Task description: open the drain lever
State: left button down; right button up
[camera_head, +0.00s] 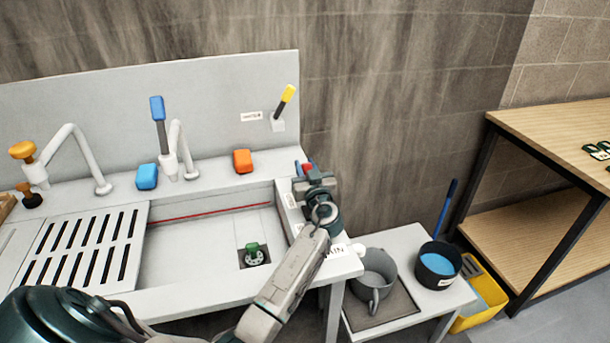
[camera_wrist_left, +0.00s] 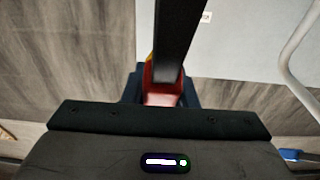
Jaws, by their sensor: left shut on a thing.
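My left gripper (camera_head: 304,170) is at the right rim of the sink, with its arm reaching up from the bottom of the head view. A dark bar (camera_wrist_left: 180,35) runs up from the red part in the left wrist view. The lever's base is hidden by my gripper and wrist. A label (camera_head: 336,249), partly covered by my arm, is on the sink's front right corner. My right gripper is out of view.
The sink basin (camera_head: 190,245) holds a green-topped drain piece (camera_head: 254,254). A yellow-handled lever (camera_head: 286,97) is on the back panel. A blue-handled tap (camera_head: 158,120) stands behind the basin. A grey jug (camera_head: 375,275) and dark bucket (camera_head: 437,270) stand on a low table at right.

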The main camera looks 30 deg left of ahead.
pick_arm(q)
jog(key=c, duration=1.2)
grip_release()
jog(key=shift+o, duration=0.2)
jog(key=shift+r, duration=0.1)
